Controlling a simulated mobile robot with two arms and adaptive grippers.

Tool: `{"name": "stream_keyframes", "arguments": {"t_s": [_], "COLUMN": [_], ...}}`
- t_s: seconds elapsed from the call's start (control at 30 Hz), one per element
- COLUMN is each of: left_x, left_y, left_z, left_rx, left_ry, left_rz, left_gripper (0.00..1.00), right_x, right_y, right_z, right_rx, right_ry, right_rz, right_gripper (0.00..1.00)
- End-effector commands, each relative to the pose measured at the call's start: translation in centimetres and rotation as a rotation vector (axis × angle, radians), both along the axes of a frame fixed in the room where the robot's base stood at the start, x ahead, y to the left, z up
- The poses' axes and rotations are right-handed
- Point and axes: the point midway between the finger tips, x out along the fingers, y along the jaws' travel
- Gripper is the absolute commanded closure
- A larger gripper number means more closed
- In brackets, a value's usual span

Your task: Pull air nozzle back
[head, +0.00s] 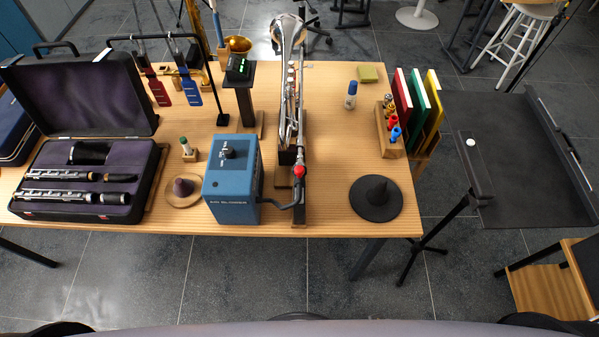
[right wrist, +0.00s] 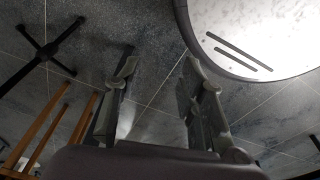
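The air nozzle (head: 298,171) is a small red piece at the near end of a silver brass instrument (head: 291,110) on a narrow wooden stand. It appears to meet the instrument's end; I cannot tell whether it sits inside. A dark hose (head: 290,205) runs from the nozzle to a blue box (head: 231,180) with a black knob on its left. My right gripper (right wrist: 159,68) shows in the right wrist view, open and empty above the floor, away from the nozzle. My left gripper is not in view.
A black music stand (head: 525,160) stands to the right. Table space is free between nozzle and mute.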

Motion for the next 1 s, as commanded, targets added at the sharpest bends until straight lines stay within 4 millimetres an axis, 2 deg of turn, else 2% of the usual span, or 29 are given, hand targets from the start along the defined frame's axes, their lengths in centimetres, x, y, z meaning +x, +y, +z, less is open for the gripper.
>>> {"name": "stream_keyframes", "arguments": {"t_s": [0.03, 0.1, 0.17, 0.3, 0.5, 0.67, 0.77, 0.83, 1.0], "left_x": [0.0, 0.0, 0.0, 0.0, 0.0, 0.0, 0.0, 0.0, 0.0], "left_y": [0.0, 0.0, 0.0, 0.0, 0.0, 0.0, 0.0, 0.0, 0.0], "left_z": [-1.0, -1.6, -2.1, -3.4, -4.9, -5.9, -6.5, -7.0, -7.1], "left_rx": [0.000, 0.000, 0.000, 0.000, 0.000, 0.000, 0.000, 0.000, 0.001], "left_ry": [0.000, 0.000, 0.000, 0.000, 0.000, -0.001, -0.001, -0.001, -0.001], "left_rz": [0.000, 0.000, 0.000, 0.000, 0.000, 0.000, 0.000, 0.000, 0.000], "left_gripper": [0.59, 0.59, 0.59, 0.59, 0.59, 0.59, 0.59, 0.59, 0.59], "right_x": [1.9, 3.9, 5.6, 8.6, 11.1, 12.2, 13.3, 14.7, 17.3], "right_y": [0.3, 0.7, 0.9, 1.4, 1.4, 0.9, 0.6, 0.6, 2.0], "right_z": [0.8, 2.6, 4.4, 9.2, 16.6, 21.8, 25.2, 28.2, 33.1], "right_rx": [0.003, 0.005, 0.006, 0.010, 0.011, 0.010, 0.015, 0.029, 0.107], "right_ry": [-0.017, -0.031, -0.044, -0.072, -0.129, -0.212, -0.310, -0.432, -0.688], "right_rz": [-0.002, -0.006, -0.009, -0.016, -0.019, -0.009, 0.012, 0.049, 0.141], "right_gripper": [0.63, 0.63, 0.63, 0.63, 0.63, 0.63, 0.63, 0.63, 0.63]}}
